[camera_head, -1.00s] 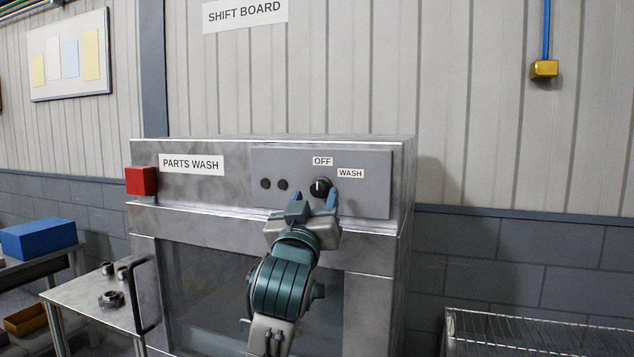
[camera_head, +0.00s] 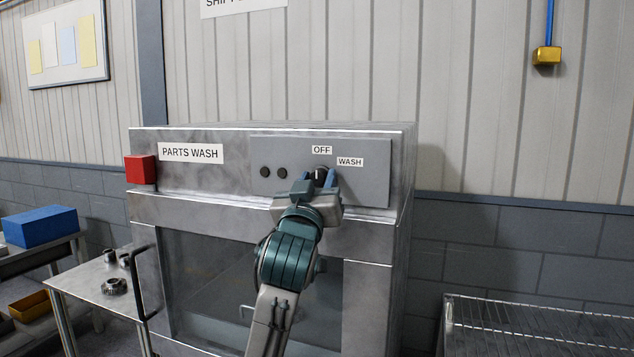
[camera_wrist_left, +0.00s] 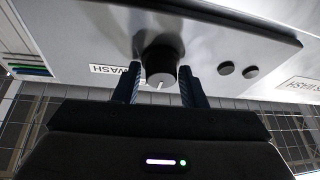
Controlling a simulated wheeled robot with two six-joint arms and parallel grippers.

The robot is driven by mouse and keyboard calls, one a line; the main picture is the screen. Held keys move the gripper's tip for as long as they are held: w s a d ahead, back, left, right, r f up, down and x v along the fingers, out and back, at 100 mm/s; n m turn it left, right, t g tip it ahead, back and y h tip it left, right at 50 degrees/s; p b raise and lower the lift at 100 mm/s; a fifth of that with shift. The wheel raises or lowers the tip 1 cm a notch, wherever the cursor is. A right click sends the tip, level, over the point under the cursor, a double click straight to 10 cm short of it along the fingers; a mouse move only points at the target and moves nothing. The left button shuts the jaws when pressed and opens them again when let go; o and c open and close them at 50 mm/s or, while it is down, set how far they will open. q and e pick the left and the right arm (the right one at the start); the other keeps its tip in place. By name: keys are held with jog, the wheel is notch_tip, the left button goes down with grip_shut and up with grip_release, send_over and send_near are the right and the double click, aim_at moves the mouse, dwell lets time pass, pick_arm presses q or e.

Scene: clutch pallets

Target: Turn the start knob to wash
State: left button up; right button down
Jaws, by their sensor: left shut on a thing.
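The start knob (camera_head: 320,171) is a small black dial on the grey panel of the parts washer, partly hidden behind my fingers. The wrist view shows the knob (camera_wrist_left: 160,62) with its white line towards the bottom of that upside-down picture, the OFF side. The OFF label (camera_head: 321,150) is above the knob and the WASH label (camera_head: 350,161) is to its upper right. My left gripper (camera_head: 319,179) is shut on the knob, one blue finger on each side; the gripper (camera_wrist_left: 160,86) also shows in the wrist view. My right gripper is not in view.
Two dark buttons (camera_head: 273,172) are left of the knob. A red box (camera_head: 140,169) sits on the washer's left corner. The washer door has a black handle (camera_head: 145,283). A metal side table (camera_head: 85,277) is at left and a wire rack (camera_head: 540,310) at lower right.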

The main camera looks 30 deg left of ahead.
pick_arm(q)
jog(key=shift+m, duration=0.5)
jog(key=m+t+h+p, duration=0.1)
jog(key=m+h, duration=0.2)
jog(key=m, duration=0.1)
jog(key=shift+a+r+m+p, duration=0.1)
jog(key=shift+m+p, duration=0.2)
jog(key=shift+p, duration=0.1)
jog(key=m+h+p, duration=0.1)
jog(key=m, duration=0.3)
jog(key=shift+a+h+p, duration=0.1)
jog(key=shift+h+p, duration=0.3)
jog(key=m+h+p, duration=0.1)
jog(key=m+p, duration=0.1)
jog(key=m, duration=0.1)
jog(key=m+h+p, duration=0.1)
jog(key=m+h, duration=0.1)
jog(key=m, duration=0.1)
jog(key=shift+h+p, duration=0.3)
jog(key=shift+p, duration=0.1)
jog(key=shift+m+g+h+p, duration=0.3)
jog(key=shift+m+h+p, duration=0.15)
jog(key=shift+m, duration=0.45)
jog(key=o, duration=0.8)
jog(key=shift+s, duration=0.1)
